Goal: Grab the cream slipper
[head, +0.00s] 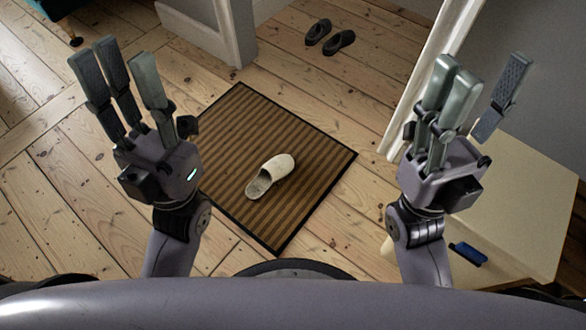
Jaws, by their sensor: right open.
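The cream slipper (271,175) lies on a brown striped doormat (310,146) with a black border, on the floor between my two hands. Its closed toe points to the upper right and its open heel to the lower left. My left gripper (117,78) is raised to the left of the mat, fingers spread and empty. My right gripper (478,88) is raised to the right of the mat, open and empty. Neither gripper touches the slipper, and nothing covers it.
A pale table (525,210) with a blue object (468,254) stands at the lower right, beneath my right arm. Two dark shoes (330,37) sit on the floorboards beyond the mat. A white door frame (412,88) rises at right, a grey wall end (228,35) at left.

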